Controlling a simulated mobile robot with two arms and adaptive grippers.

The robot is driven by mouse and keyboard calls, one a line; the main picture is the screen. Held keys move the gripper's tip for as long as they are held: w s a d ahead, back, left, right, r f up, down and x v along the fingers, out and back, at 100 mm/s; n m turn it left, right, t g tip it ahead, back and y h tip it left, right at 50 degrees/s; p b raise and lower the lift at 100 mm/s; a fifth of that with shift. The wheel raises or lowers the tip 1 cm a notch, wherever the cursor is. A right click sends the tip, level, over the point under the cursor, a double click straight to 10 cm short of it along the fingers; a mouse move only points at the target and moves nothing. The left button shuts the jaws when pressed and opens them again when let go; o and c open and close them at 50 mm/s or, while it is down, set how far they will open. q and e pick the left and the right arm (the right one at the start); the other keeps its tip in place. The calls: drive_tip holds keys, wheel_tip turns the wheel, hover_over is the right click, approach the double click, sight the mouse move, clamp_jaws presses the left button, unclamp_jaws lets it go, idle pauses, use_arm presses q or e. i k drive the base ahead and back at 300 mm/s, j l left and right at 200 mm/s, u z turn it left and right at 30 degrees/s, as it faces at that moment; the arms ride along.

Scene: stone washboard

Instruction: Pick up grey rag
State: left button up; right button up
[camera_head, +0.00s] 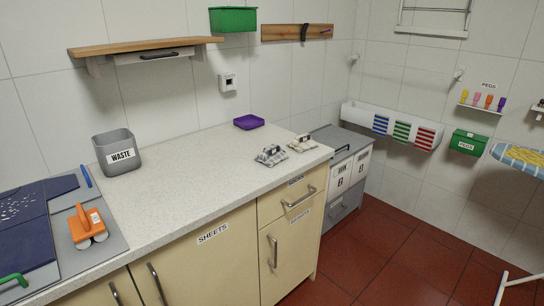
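What looks like the grey rag (271,155) is a small crumpled grey bundle with a darker raised part. It lies on the pale speckled counter (215,155) toward its right end. A similar, more beige bundle (302,144) lies just to its right and farther back, apart from it. Neither gripper shows in the head view, and nothing is seen touching the bundles.
A grey waste bin (117,160), a purple tray (249,122) and an orange tool (87,227) stand on the counter. Grey boxes (345,150) stand beyond its right end. A wooden shelf (145,46) hangs above. Red floor (390,250) is open at right.

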sight(273, 155)
drive_tip(key=i+l+u, duration=0.15)
drive_tip(key=i+l, duration=0.2)
drive_tip(key=i+l+u, duration=0.1)
drive_tip(key=i+l, duration=0.2)
drive_tip(key=l, duration=0.2)
drive_tip(key=i+l+u, duration=0.15)
drive_tip(key=i+l, duration=0.15)
drive_tip(key=l, duration=0.2)
